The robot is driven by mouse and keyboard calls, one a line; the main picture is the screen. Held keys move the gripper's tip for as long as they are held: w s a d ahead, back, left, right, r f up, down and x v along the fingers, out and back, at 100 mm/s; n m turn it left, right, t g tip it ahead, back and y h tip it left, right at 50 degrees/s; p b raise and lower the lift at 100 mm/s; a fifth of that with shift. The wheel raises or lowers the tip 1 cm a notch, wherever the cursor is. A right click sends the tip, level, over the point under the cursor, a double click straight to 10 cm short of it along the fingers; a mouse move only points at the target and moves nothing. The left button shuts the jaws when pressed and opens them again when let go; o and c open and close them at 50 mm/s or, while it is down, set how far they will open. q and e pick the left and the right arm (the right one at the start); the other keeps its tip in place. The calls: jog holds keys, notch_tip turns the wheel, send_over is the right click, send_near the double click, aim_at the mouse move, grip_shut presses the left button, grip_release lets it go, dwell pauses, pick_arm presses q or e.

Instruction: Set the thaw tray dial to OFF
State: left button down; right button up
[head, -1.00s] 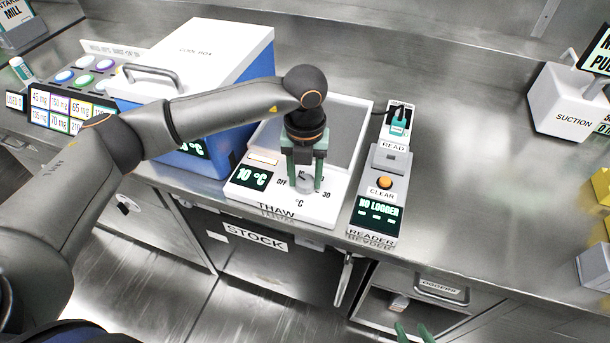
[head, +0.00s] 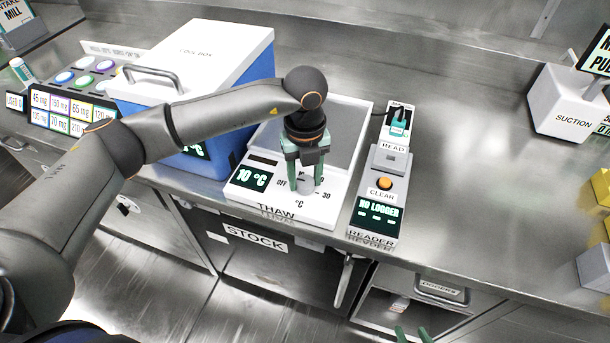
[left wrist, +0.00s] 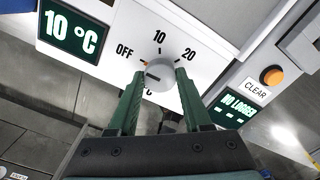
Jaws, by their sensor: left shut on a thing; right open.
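The thaw tray (head: 240,196) is a white unit with a grey plate, and its display reads 10 °C. Its round grey dial (left wrist: 160,73) has OFF, 10 and 20 printed around it in the left wrist view; 30 shows in the head view. A dark mark on the dial face points left, somewhat below the OFF label. My left gripper (head: 306,184) points down at the dial, its green fingers closed on the dial's sides; it also shows in the left wrist view (left wrist: 158,84). My right gripper (head: 413,335) is open and empty at the bottom edge, partly cut off.
A blue cool box (head: 225,60) with a white lid stands left of the tray. The reader (head: 378,205), showing NO LOGGER, stands close on the right. A suction unit (head: 567,105) is at far right. The counter between reader and suction unit is clear.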

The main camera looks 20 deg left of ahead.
aim_at(305, 181)
pick_arm(q)
jog(key=shift+c, duration=1.7)
grip_release()
jog(key=shift+r, duration=0.2)
notch_tip(305, 181, up, 12)
